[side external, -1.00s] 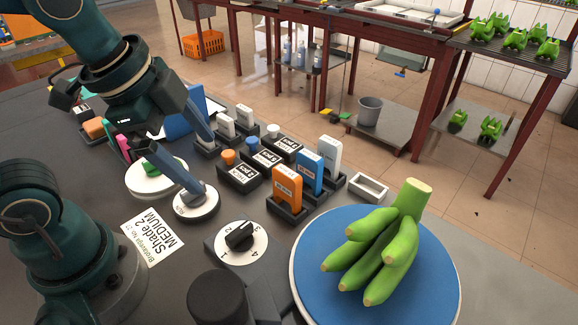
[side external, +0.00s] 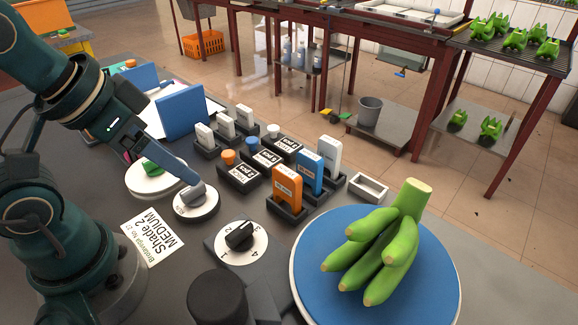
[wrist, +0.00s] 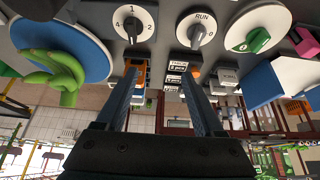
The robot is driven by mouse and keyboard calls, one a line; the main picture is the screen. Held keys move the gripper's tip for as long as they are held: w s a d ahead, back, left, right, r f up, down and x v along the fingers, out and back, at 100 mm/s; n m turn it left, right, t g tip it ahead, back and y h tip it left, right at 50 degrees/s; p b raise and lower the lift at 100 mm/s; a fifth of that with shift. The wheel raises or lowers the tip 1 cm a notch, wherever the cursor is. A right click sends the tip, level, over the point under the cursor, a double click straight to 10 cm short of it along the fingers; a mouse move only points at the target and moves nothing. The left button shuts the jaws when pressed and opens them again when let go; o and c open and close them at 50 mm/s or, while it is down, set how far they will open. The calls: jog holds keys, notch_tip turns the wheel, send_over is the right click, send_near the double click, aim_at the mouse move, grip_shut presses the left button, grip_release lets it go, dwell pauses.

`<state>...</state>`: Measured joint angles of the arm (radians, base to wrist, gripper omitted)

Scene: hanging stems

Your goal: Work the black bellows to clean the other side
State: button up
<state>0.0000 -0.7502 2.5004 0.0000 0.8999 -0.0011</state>
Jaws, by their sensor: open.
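A green banana hand (side external: 375,245) lies on a round blue turntable (side external: 318,290) at the front right; its far side is hidden. It also shows in the wrist view (wrist: 66,70). A short black cylinder (side external: 217,297) on a dark block at the bottom edge may be the bellows; I cannot tell for sure. My gripper (side external: 188,175) is open, its fingers angled down by the white dial with a grey knob (side external: 195,191). I cannot tell whether they touch it. In the wrist view, nothing is between the fingers (wrist: 159,75).
A numbered dial with a black knob (side external: 240,236) sits between the grey-knob dial and the turntable. A green-knob dial (side external: 153,177) is behind. Orange (side external: 286,188), blue (side external: 310,172) and white upright blocks stand in holders. A shade card (side external: 150,237) lies left.

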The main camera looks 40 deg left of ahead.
grip_shut()
dwell(1.4)
